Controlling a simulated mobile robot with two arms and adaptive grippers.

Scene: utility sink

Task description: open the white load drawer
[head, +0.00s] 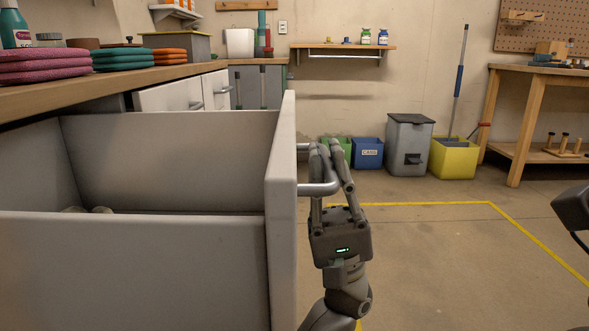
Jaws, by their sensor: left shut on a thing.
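The white load drawer (281,225) stands pulled well out at the left, below the counter. Its inside is visible, with a small pale item (102,210) partly hidden by the near side wall. A grey bar handle (318,188) is on the drawer's front, facing right. My left gripper (328,165) is shut on this handle, its fingers around the bar and its body below. My right gripper does not show; only a dark part of mine is at the right edge.
The wooden counter (115,82) above holds folded cloths and bottles. Bare floor lies to the right of the drawer, with a yellow line (440,203). A grey bin (408,145), a blue box (367,153) and a yellow box (454,158) stand by the wall. A workbench (535,115) is at the right.

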